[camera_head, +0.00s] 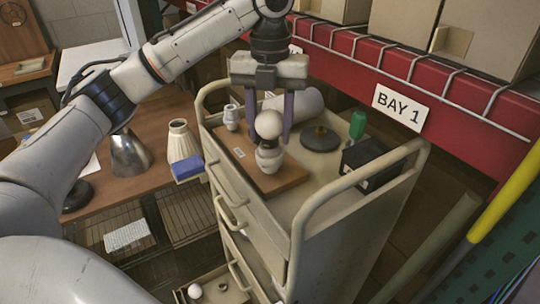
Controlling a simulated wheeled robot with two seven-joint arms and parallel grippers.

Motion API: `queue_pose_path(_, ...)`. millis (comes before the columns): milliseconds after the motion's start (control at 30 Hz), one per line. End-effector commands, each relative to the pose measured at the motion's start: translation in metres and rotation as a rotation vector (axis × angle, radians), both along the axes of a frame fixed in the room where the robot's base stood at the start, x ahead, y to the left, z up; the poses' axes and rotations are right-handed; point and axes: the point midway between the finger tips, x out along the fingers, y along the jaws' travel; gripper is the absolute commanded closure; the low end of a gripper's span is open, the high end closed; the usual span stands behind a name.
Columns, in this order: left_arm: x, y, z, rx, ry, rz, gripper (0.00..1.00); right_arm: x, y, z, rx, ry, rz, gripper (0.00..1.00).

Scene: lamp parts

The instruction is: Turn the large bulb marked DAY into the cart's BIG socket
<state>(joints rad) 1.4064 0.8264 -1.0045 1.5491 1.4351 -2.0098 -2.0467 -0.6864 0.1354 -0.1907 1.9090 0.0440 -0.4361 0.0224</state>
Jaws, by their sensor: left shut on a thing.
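A large round white bulb (268,124) is between the two purple fingers of my left gripper (270,118), which is shut on it. No DAY marking is readable on it. The bulb is directly above a white socket (268,158) on a brown board on the cart top. The bulb's lower end meets the socket's mouth in the picture; I cannot tell whether it is seated in the thread. A second, smaller white socket (231,117) stands at the far left of the board (285,179). My right gripper is out of view.
On the cart top are a pale cylinder (305,103), a dark disc (320,138), a green item (357,124) and a black box (367,160). Raised cart rails (345,186) border the top. A red shelf with a BAY 1 sign (397,106) stands behind. Lamp parts sit on the wooden table left.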

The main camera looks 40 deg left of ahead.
Motion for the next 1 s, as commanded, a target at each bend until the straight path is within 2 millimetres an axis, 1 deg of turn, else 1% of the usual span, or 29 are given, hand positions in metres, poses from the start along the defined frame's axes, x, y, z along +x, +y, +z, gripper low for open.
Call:
queue_pose_path(33, -0.002, 0.000, -0.005, 0.003, 0.013, -0.040, 0.74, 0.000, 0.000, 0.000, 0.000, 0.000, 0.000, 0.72)
queue_pose_path(67, -0.002, 0.000, -0.005, 0.003, 0.013, -0.076, 0.74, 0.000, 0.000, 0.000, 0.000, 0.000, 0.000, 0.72)
queue_pose_path(100, -0.002, 0.000, -0.005, 0.003, 0.013, -0.098, 0.54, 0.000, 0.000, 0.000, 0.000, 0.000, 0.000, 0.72)
queue_pose_path(167, -0.002, 0.000, -0.004, 0.003, 0.011, -0.093, 0.44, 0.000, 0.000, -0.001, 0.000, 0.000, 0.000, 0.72)
queue_pose_path(200, -0.002, 0.000, -0.004, 0.002, 0.010, -0.092, 0.37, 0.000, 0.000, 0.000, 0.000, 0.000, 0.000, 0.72)
queue_pose_path(233, -0.001, 0.000, -0.003, 0.003, 0.009, -0.092, 0.36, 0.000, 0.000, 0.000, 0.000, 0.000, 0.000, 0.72)
queue_pose_path(500, 0.000, 0.000, -0.001, 0.001, 0.003, -0.089, 0.36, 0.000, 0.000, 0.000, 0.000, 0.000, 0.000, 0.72)
queue_pose_path(667, 0.000, 0.000, 0.010, 0.003, -0.001, -0.089, 0.36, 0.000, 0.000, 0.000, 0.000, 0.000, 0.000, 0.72)
queue_pose_path(767, 0.001, 0.000, 0.024, 0.003, -0.003, -0.088, 0.36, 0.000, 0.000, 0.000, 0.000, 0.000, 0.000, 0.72)
queue_pose_path(1000, 0.000, 0.000, 0.064, 0.003, -0.002, -0.089, 0.36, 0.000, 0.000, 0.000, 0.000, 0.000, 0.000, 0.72)
